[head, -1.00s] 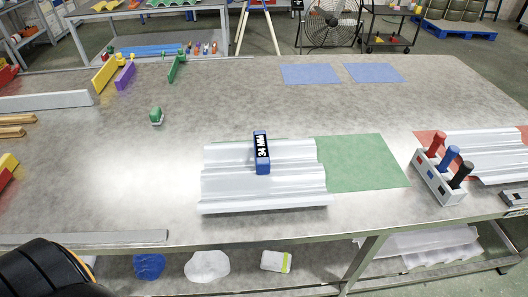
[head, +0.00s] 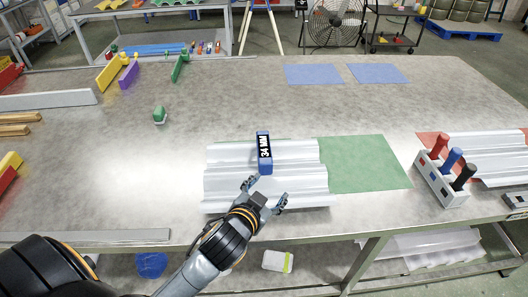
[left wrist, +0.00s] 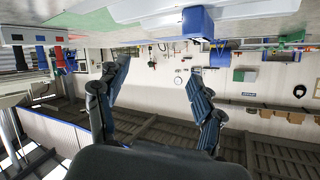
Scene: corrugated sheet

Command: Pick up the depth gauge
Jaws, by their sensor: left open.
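The depth gauge (head: 265,153), a blue block with a black and white "34 MM" label, stands on the silvery corrugated sheet (head: 225,180). My left gripper (head: 266,192) is open and empty over the front part of the sheet, just on the near side of the gauge. Its fingers are spread and point toward the gauge without touching it. In the left wrist view, which is upside down, the blue gauge (left wrist: 197,22) shows at the top, beyond the open fingers and nearer the right one. My right gripper is not in view.
A green mat (head: 365,163) lies partly under the sheet. A grey holder (head: 436,185) with red, blue and black handled tools stands to the right, near another corrugated sheet (head: 490,150). A green object (head: 159,115) stands at the left.

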